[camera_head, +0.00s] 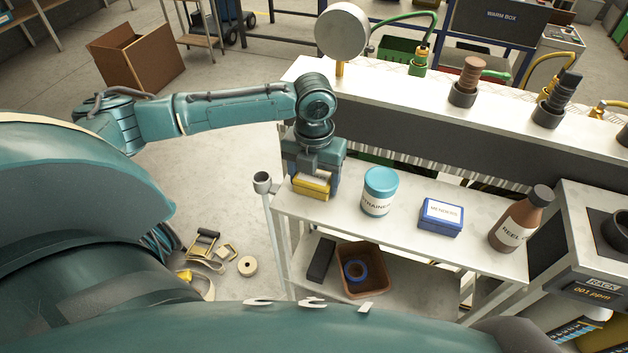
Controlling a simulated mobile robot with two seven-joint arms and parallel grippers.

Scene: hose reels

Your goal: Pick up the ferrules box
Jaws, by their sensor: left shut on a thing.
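A small yellow box (309,189) with a pale top is at the left end of the white cart's upper shelf (335,228). I take it for the ferrules box, but I cannot read a label on it. My left gripper (315,181) points down over the box and is shut on it, with its fingers at the box's sides. The gripper hides the back of the box. I cannot tell whether the box touches the shelf or is just above it. My right gripper is not in view.
A teal-lidded strainer jar (379,193), a blue box (441,217) and a brown bottle (520,220) stand to the right on the same shelf. A grey post with a cup (263,182) is close to the left. The workbench (400,88) is behind.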

